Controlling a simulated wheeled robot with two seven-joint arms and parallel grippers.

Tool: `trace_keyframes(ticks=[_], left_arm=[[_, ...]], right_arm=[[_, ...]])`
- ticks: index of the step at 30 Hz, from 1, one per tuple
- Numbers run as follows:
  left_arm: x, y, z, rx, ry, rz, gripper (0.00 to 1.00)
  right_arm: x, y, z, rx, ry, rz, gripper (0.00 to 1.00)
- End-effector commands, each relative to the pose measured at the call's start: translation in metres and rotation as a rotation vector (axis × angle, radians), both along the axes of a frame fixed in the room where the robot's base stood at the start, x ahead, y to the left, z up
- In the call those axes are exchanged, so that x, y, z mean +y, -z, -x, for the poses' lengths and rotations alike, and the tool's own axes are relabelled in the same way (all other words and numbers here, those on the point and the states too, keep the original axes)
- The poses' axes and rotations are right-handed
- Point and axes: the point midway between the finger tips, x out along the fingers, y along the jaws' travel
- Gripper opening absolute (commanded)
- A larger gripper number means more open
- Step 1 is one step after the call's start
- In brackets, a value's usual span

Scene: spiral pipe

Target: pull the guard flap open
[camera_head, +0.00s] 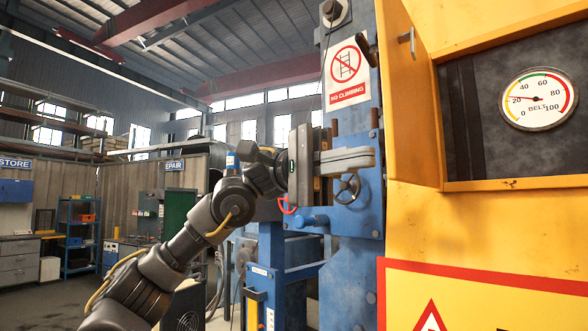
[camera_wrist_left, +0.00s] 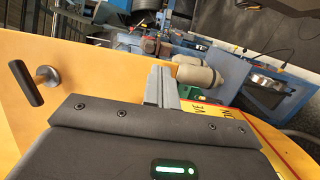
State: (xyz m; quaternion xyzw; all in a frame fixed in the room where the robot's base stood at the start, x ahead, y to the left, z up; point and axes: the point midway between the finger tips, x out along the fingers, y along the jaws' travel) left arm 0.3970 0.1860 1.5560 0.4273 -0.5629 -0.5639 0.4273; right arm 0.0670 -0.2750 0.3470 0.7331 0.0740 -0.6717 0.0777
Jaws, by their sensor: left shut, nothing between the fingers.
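The yellow guard flap (camera_head: 408,105) stands swung out at the left side of a rectangular opening in the yellow housing. A dark handle (camera_head: 364,42) sticks out from its upper left side, and a grey latch piece (camera_head: 408,40) shows on its near face. In the left wrist view the flap (camera_wrist_left: 95,75) fills the left, with a black handle bar (camera_wrist_left: 26,83). My left gripper (camera_head: 370,157) is shut and empty, its fingers pointing right at the flap's left edge, below the handle. I cannot tell whether they touch it. My right gripper is not in view.
Behind the opening is a belt gauge (camera_head: 539,99) on a dark panel. A blue column (camera_head: 350,270) with a handwheel (camera_head: 347,188) and a no-climbing sign (camera_head: 346,75) stands close behind my left gripper. A warning sign (camera_head: 480,300) is below the opening. Workshop floor lies open at left.

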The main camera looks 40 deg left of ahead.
Motion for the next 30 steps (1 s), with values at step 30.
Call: trace_keyframes(ticks=[30], left_arm=[[0.134, 0.0, -0.001, -0.001, 0.004, 0.001, 0.0]], right_arm=[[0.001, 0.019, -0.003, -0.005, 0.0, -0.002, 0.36]])
